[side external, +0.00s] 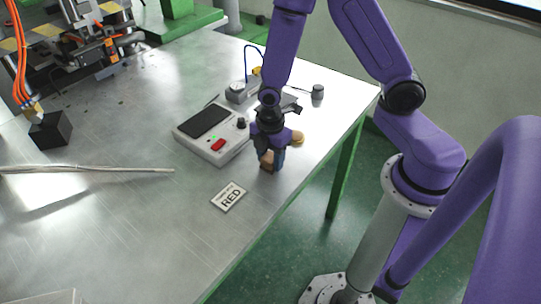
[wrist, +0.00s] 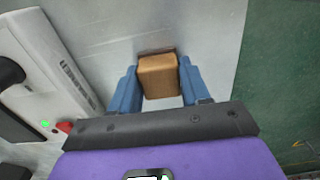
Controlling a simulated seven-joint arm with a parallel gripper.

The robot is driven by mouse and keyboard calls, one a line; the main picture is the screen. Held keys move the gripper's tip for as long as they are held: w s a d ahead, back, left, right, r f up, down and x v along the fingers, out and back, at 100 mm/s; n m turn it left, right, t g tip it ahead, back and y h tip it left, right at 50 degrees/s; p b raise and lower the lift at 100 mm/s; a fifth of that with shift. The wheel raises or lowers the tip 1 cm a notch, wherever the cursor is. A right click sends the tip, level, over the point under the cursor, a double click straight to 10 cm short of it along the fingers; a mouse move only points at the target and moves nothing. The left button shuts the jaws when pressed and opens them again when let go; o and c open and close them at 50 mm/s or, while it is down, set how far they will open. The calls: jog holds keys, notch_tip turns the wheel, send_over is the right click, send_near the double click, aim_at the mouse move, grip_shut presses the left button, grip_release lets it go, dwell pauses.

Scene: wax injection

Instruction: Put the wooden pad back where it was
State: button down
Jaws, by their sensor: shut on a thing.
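The wooden pad is a small brown block (wrist: 159,76) between the two blue fingers of my gripper (wrist: 158,84) in the wrist view. My gripper is shut on it. In the side view the pad (side external: 267,161) shows at the tips of my gripper (side external: 271,160), low over the metal table, close to its right edge. I cannot tell whether the pad touches the table.
A white device (side external: 212,133) with a dark screen and a red button stands just left of my gripper. A round wooden-coloured piece (side external: 298,137) and a small dark cylinder (side external: 318,92) are behind. The front left table (side external: 110,235) is mostly clear.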

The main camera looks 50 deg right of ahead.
aim_at(270, 157)
jog(key=c, duration=0.5)
grip_release()
notch_tip(270, 157, up, 12)
jog(key=s+r+m, duration=0.1)
jog(key=s+r, duration=0.1)
jog(key=s, duration=0.4)
jog(key=s+r+m, duration=0.2)
jog(key=s, duration=0.4)
jog(key=s+d+r+m, duration=0.1)
jog(key=s+r+m, duration=0.1)
jog(key=s, duration=0.4)
jog(key=shift+r, duration=0.2)
